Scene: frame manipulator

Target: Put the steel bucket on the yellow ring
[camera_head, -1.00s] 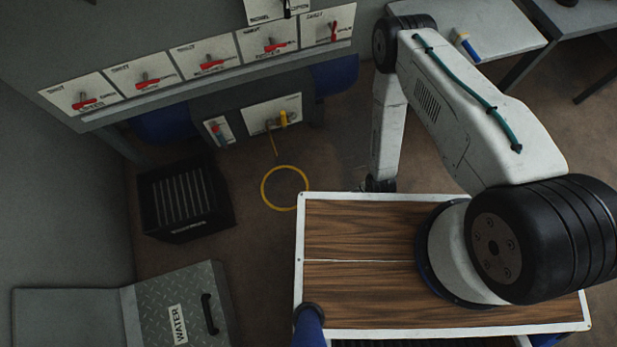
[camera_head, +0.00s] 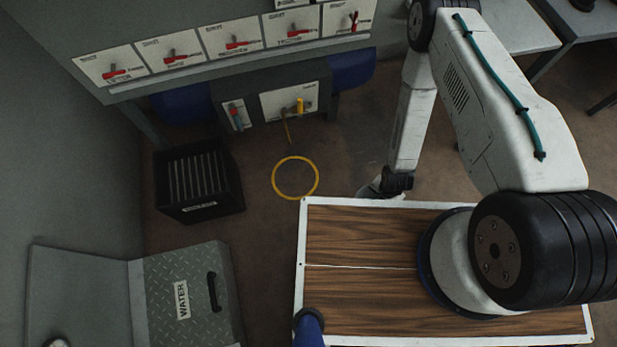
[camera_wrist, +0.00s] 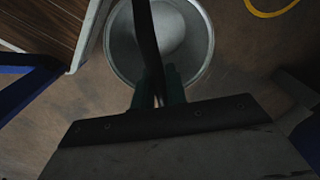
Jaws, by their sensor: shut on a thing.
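The yellow ring (camera_head: 295,178) lies flat on the brown floor, left of my arm and just beyond my wooden deck. Part of it also shows at the top right of the wrist view (camera_wrist: 272,9). The steel bucket (camera_wrist: 193,45) hangs under my gripper (camera_wrist: 160,88), which is shut on its dark handle. I look down into its round open top, and the handle crosses the opening. In the head view only a pale edge of the bucket (camera_head: 369,191) shows beside my dark wrist, right of the ring and apart from it. My fingers are hidden there.
A black crate (camera_head: 198,207) stands on the floor left of the ring. A grey box marked WATER (camera_head: 190,292) is at lower left. Behind the ring is a panel with red levers (camera_head: 237,42) and a yellow valve (camera_head: 300,105) with a hanging hose. Floor around the ring is bare.

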